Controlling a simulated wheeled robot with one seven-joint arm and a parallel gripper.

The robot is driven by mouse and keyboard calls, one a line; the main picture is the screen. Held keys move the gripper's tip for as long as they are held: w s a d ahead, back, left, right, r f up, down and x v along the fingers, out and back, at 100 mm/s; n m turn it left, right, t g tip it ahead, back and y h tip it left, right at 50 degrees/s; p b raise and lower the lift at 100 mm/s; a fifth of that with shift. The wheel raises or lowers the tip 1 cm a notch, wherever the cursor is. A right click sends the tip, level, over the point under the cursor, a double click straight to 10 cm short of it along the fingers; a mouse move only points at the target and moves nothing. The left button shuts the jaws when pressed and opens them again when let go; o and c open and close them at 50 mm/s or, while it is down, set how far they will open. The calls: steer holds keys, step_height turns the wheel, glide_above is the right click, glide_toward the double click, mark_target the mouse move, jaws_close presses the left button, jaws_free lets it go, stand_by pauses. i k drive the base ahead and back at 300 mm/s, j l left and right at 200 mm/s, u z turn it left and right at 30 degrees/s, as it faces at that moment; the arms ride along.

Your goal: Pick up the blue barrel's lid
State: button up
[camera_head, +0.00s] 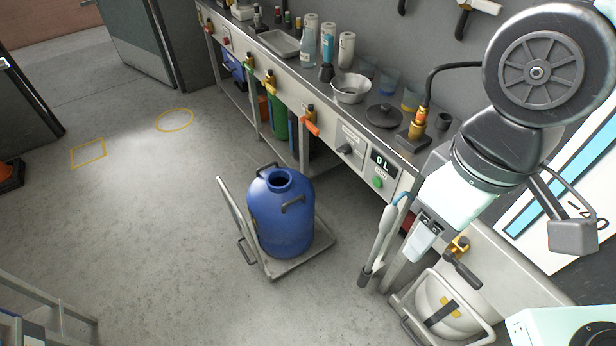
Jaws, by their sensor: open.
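The blue barrel (281,222) stands upright on a low cart, its round mouth open and dark, with no lid on it. A dark round lid (385,115) with a small knob lies flat on the workbench, right of a metal bowl; I cannot tell for certain that it belongs to the barrel. My gripper (422,247) hangs at the right, in front of the bench's front edge, lower in the picture than the dark lid and apart from it. It is open, with nothing visible between its fingers, though they show poorly.
The metal bowl (350,88) and several bottles and cups crowd the workbench (355,130). A grey nozzle (378,246) hangs before the bench. The grey cart (300,262) carries the barrel. Floor left of the cart is clear.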

mark_target(384, 116)
steer(key=i+j+z, duration=0.1)
steer(key=z, duration=0.35)
steer(key=i+j+z, duration=0.1)
steer(key=z, duration=0.35)
steer(key=i+j+z, duration=0.1)
steer(key=j+z, duration=0.2)
steer(key=j, duration=0.45)
steer(key=j+u, duration=0.25)
steer(key=u, duration=0.2)
steer(key=j+u, duration=0.2)
steer(key=u, duration=0.25)
steer(key=i+j+u, duration=0.15)
steer(key=u, duration=0.3)
